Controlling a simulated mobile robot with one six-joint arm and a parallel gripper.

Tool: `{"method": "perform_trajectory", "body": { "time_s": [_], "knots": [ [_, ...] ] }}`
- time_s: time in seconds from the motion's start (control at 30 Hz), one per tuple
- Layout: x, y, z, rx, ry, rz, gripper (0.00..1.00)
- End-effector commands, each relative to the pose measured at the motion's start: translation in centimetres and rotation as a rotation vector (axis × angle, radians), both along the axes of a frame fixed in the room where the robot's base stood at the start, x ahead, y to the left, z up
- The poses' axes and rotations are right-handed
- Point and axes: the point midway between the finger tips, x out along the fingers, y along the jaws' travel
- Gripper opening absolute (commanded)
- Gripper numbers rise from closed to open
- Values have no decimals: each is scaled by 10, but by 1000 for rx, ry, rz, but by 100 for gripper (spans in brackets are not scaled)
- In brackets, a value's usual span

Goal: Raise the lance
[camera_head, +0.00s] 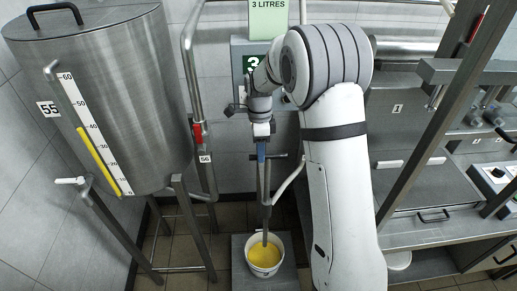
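The lance (266,185) is a grey upright tube in the middle of the head view. Its upper part has a blue section, and a side handle sticks out to the right. Its lower end reaches into a white bucket (264,271) that holds yellow liquid (264,255). My gripper (262,138) points down at the top of the lance, just above the blue section. The fingers are small and partly hidden, so I cannot tell whether they are closed on it.
A steel jacketed tank (105,100) with a scale and yellow level bar stands left on legs. A pipe with a red-handled valve (197,133) runs beside it. The bucket stands on a grey platform (289,279). Steel benches (425,205) and posts fill the right.

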Motion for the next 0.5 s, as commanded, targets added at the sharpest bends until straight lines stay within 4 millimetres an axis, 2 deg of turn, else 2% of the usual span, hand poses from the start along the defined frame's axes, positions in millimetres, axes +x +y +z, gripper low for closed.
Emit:
{"method": "perform_trajectory", "body": {
  "time_s": [0.13,0.23,0.5],
  "knots": [
    [0,0,1,0,0,0,40],
    [2,0,9,0,0,0,40],
    [11,0,53,0,-3,0,40]
  ]
}}
